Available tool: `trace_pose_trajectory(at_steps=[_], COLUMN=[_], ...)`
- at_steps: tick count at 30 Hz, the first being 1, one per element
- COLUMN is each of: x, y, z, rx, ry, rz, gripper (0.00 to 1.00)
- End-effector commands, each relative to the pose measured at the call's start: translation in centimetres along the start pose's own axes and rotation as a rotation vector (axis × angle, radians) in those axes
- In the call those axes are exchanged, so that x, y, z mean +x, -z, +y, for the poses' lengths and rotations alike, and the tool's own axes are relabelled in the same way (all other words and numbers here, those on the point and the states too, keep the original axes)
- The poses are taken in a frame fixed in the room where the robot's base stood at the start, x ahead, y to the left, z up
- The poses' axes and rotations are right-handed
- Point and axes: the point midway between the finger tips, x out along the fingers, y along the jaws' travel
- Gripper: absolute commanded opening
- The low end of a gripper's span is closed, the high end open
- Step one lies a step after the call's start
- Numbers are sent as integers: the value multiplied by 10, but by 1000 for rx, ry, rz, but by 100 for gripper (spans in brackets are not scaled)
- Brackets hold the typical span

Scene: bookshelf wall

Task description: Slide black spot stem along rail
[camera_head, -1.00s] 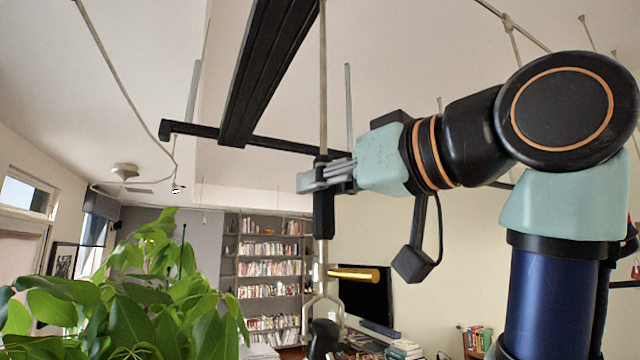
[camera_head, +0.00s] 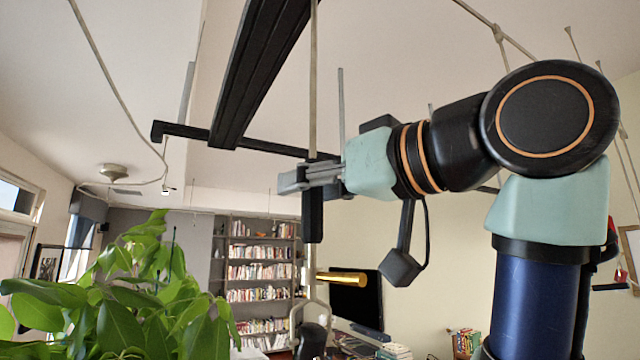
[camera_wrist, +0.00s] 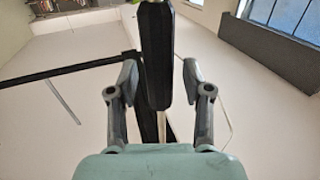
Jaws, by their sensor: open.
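The black spot stem (camera_head: 312,218) is an upright dark sleeve on a pale vertical rod in the head view. A pale yoke and a dark lamp head hang below it. My gripper (camera_head: 296,181) is at the sleeve's upper part, its grey fingers overlapping it in the picture. In the wrist view the stem (camera_wrist: 157,50) lies between the two open fingers of my gripper (camera_wrist: 157,75), with a gap on each side. The black rail (camera_head: 262,75) runs overhead. Part of the sleeve is hidden by the fingers.
A black crossbar (camera_head: 180,131) joins the rail at its far end. A leafy plant (camera_head: 125,310) fills the lower left. A gold cylinder (camera_head: 342,278) sits beside the pale rod. Bookshelves (camera_head: 258,275) stand at the back.

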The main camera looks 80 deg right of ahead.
Motion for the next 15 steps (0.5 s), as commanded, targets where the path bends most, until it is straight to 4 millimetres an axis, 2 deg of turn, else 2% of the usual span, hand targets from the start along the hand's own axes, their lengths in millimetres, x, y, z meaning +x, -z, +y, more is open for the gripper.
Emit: trace_pose_trajectory(at_steps=[5, 12, 15], x=[-23, -84, -103], y=[1, 1, 0], z=[1, 2, 2], rx=[-3, -4, -3], ry=[-5, -8, -7], rz=[3, 3, 1], gripper=[50, 50, 50])
